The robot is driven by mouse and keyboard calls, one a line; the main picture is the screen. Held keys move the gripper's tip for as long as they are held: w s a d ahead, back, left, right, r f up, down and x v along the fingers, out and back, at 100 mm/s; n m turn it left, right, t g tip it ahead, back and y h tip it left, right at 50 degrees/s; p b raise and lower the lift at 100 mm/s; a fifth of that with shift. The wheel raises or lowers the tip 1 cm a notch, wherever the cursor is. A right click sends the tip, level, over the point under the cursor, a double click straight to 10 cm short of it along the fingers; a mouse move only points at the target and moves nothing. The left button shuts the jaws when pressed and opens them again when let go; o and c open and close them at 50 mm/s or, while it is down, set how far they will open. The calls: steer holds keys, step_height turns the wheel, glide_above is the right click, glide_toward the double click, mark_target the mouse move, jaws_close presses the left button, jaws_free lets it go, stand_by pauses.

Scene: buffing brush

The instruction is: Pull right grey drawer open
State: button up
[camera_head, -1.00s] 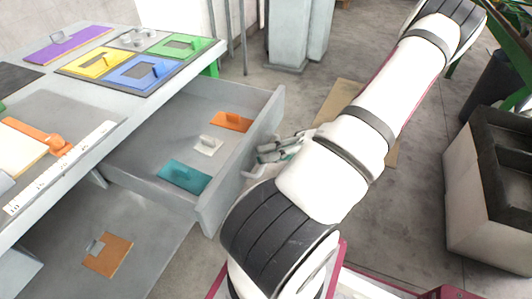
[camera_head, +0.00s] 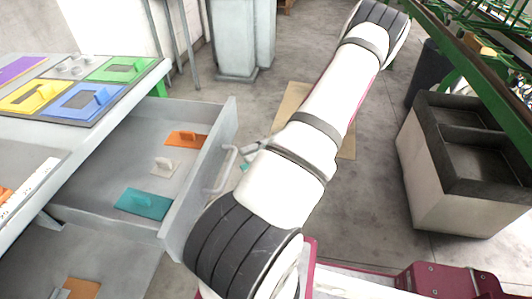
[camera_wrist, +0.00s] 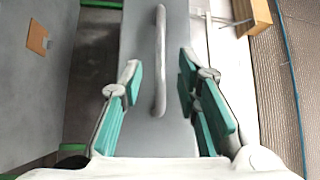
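The grey drawer (camera_head: 122,160) stands pulled out from the grey workbench at the left of the head view. Its front panel (camera_head: 200,185) carries a light bar handle (camera_head: 222,170). In the wrist view the handle (camera_wrist: 161,60) runs up and down the grey front panel (camera_wrist: 138,50). My gripper (camera_wrist: 158,80) is open, with teal-padded fingers on either side of the handle's line. A gap shows between the handle and each finger.
Orange, white and teal tools (camera_head: 145,203) lie in the drawer. The bench top (camera_head: 100,135) holds coloured plates. A dark-topped sink unit (camera_head: 455,175) stands at right. Floor beyond my arm is mostly clear.

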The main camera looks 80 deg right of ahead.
steer(key=v, duration=0.5)
steer(key=shift+s+d, duration=0.15)
stand_by(0.4)
